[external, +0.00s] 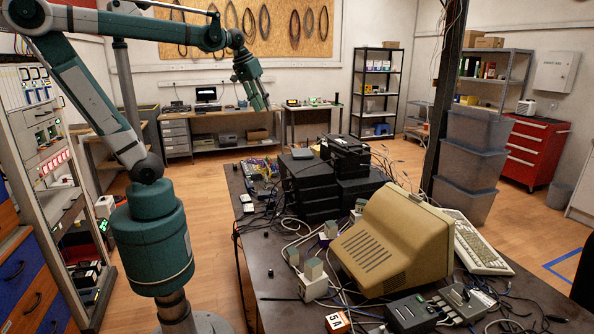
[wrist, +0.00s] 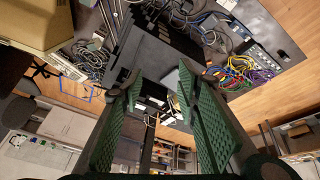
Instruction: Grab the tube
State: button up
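My gripper (external: 260,97) hangs high above the back left part of the dark table in the external view. In the wrist view its two green-padded fingers (wrist: 159,92) stand wide apart, with nothing between them. I cannot pick out a tube with certainty in either view. A thin dark rod (external: 281,298) lies near the table's front left edge, and a small dark cylinder (external: 270,272) stands behind it. They are too small to identify, and my gripper is far from both.
The dark table (external: 262,255) holds stacked black boxes (external: 306,190), a beige monitor (external: 385,240), a keyboard (external: 475,245) and loose cables. A dark post (external: 447,90) rises behind the monitor. A rack (external: 50,150) stands at left. The table's left edge strip is fairly clear.

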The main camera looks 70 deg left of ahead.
jog(key=w+a+n+g+b, duration=0.1)
jog(key=w+a+n+b, duration=0.15)
jog(key=a, duration=0.65)
jog(key=w+a+n+g+b, duration=0.1)
jog(key=w+a+n+b, duration=0.2)
jog(key=a, duration=0.5)
jog(key=n+g+h+b, duration=0.1)
jog(key=n+g+b, duration=0.15)
jog(key=n, duration=0.25)
send_over(266, 184)
jog(key=a, duration=0.1)
notch_tip(266, 184, down, 47)
jog(key=shift+w+f, duration=0.1)
jog(key=shift+w, duration=0.05)
jog(key=shift+f+b, duration=0.35)
jog(key=shift+f, duration=0.95)
jog(key=shift+a+f+b, duration=0.1)
jog(key=shift+f+b, duration=0.55)
jog(key=shift+f, duration=1.95)
